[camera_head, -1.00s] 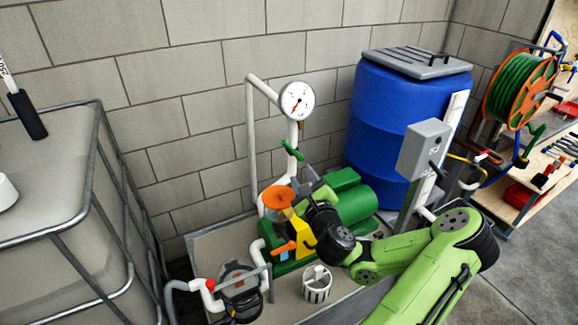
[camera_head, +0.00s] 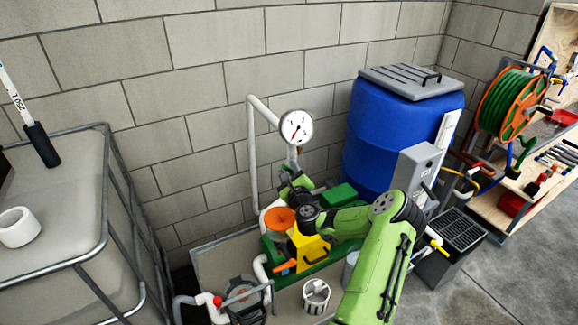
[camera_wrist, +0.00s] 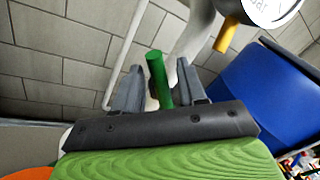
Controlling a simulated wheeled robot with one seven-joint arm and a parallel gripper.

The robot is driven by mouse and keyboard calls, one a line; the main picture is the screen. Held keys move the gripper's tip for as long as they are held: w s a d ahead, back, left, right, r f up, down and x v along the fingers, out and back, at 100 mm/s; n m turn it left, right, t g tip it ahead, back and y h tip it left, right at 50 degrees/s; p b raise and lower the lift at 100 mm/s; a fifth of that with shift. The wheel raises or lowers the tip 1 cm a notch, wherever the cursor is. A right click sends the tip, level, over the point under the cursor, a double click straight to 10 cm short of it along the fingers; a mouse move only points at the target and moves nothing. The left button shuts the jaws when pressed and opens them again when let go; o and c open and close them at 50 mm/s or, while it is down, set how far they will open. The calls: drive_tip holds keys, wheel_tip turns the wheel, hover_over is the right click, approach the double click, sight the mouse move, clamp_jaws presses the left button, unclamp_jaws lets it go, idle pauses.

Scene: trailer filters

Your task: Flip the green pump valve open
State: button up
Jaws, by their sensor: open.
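The green valve handle (camera_wrist: 158,78) shows in the wrist view as a short green bar in front of a white pipe (camera_wrist: 193,42). My gripper (camera_wrist: 158,68) is open, with one grey finger on each side of the handle. I cannot tell whether either finger touches it. In the head view my gripper (camera_head: 291,182) is at the upright white pipe below the pressure gauge (camera_head: 296,127). The wrist and fingers largely cover the valve there.
The pump's orange cap (camera_head: 279,219) and yellow part (camera_head: 308,250) sit just below my gripper. A blue barrel (camera_head: 388,135) and grey control box (camera_head: 416,167) stand to the right. A block wall (camera_head: 190,140) is behind, and a caged tank (camera_head: 75,215) is left.

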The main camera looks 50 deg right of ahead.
drive_tip(key=shift+w+d, duration=0.1)
drive_tip(key=shift+w, duration=0.05)
clamp_jaws()
drive_tip(key=p, duration=0.2)
drive_tip(key=r+m+p, duration=0.1)
drive_tip(key=shift+d+p, duration=0.25)
drive_tip(key=shift+p, duration=0.15)
drive_tip(key=p, duration=0.1)
drive_tip(key=m+p, duration=0.1)
drive_tip(key=p, duration=0.1)
drive_tip(key=shift+s+d+r+m, duration=0.25)
drive_tip(key=shift+d+m, duration=0.05)
drive_tip(key=shift+d, duration=0.1)
drive_tip(key=m+p, duration=0.1)
drive_tip(key=p, duration=0.1)
drive_tip(key=shift+s+d+g+y+p, duration=0.1)
drive_tip(key=shift+d+g+y+p, duration=0.2)
drive_tip(key=shift+y, duration=0.1)
drive_tip(key=shift+d+f+m+p, duration=0.15)
drive_tip(key=shift+d+m+p, duration=0.05)
drive_tip(key=shift+m+p, duration=0.25)
